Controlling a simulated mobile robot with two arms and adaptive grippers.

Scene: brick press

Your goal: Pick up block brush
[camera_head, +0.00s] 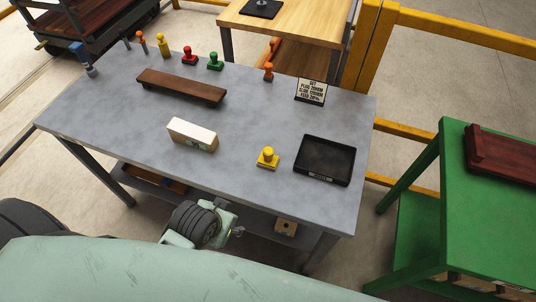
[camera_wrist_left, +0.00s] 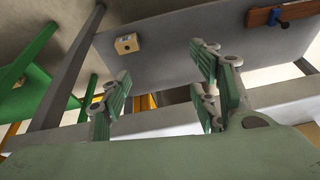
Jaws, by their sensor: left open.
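A block with a cream-white top and a brown side (camera_head: 192,134) lies near the middle of the grey table (camera_head: 240,115); it looks like the block brush, but I cannot make out bristles. My left gripper (camera_head: 238,232) is low, in front of the table's near edge and well apart from the block, partly hidden behind my own arm. In the left wrist view, its green-padded fingers (camera_wrist_left: 160,92) are spread with nothing between them. My right gripper is not in view.
The table also holds a dark wooden beam (camera_head: 181,87), a black tray (camera_head: 324,160), a yellow stamp (camera_head: 267,158), a sign (camera_head: 310,92) and several stamps at the back. A small wooden block (camera_head: 286,227) sits on the lower shelf. A green table (camera_head: 450,195) stands right.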

